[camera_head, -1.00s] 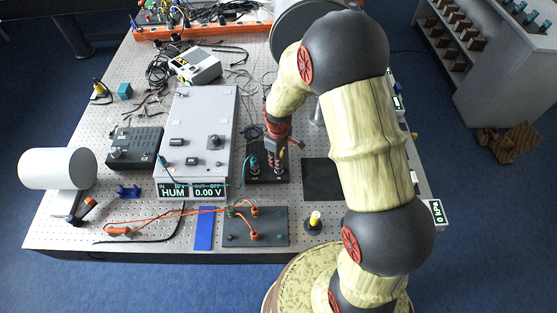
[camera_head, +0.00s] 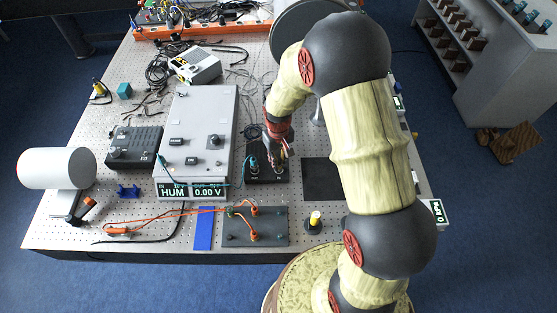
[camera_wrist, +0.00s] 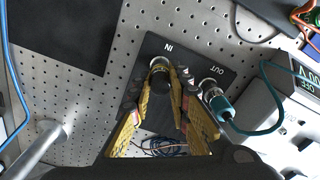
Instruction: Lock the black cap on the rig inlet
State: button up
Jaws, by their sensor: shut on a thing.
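The black cap (camera_wrist: 159,79) is at the inlet marked IN on the dark rig plate (camera_wrist: 150,48) in the wrist view. My gripper (camera_wrist: 163,88) has its yellow fingers shut on the cap from either side. The cap appears seated over the inlet, but I cannot tell whether it is locked. A teal connector (camera_wrist: 222,107) with a cable sits at the port marked OUT, beside the right finger. In the head view my gripper (camera_head: 277,155) is over the rig plate (camera_head: 267,177), and the cap is too small to make out there.
A grey unit with a display (camera_head: 194,191) reading HUM and 0.00 V stands left of the rig. A dark mat (camera_head: 321,180) lies to its right. A plate with orange leads (camera_head: 256,228) lies in front. A kPa display (camera_head: 436,213) is at the right edge.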

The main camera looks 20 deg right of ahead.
jog(key=m, duration=0.4)
jog(key=shift+s+f, duration=0.1)
jog(key=shift+s, duration=0.05)
jog(key=shift+m, duration=1)
jog(key=o, duration=0.4)
jog(key=shift+m, duration=0.3)
jog(key=o, duration=0.5)
notch_tip(320, 180, up, 12)
jog(key=shift+r, duration=0.1)
